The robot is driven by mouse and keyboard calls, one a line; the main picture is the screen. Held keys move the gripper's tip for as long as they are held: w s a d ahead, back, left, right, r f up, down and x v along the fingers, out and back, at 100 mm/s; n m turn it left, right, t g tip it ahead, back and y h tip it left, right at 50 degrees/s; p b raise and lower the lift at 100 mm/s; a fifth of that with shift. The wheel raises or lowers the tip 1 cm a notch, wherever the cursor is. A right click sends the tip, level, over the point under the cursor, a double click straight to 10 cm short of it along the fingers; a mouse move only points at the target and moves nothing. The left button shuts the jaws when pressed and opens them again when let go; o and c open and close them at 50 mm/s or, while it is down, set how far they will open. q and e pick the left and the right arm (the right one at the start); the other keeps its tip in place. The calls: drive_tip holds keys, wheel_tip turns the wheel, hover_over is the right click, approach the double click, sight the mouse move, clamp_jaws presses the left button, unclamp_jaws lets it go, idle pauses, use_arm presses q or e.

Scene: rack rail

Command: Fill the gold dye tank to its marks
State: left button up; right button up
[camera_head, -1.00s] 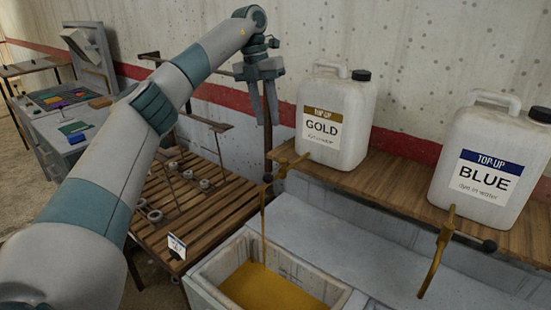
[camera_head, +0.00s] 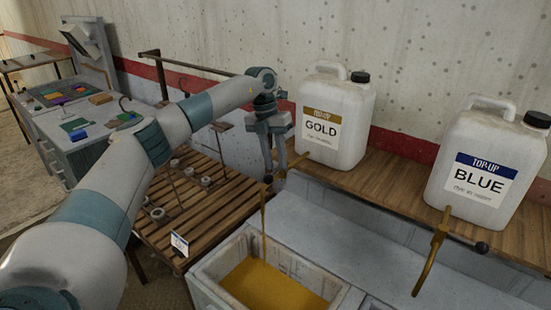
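The gold jug (camera_head: 345,110), a white canister labelled GOLD, stands on the wooden shelf. A gold stream (camera_head: 263,215) runs from its tap (camera_head: 279,178) into the gold dye tank (camera_head: 215,262). Gold dye (camera_head: 270,285) covers the tank's bottom, with bare inner wall above it. Faint marks on the far inner wall are too small to read. My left gripper (camera_head: 273,168) points down just left of the gold jug, close above the tap. Its fingers look apart, with nothing seen between them. My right gripper is not in view.
The blue jug (camera_head: 485,165) stands at the right of the shelf (camera_head: 395,190), its brown tap (camera_head: 433,240) hanging over the front. A slatted wooden rack (camera_head: 205,215) with metal rods and rings stands left of the tank. A grey workbench (camera_head: 75,135) is far left.

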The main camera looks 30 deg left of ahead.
use_arm(q)
drive_tip(key=shift+c, duration=0.3)
clamp_jaws()
idle(1.2)
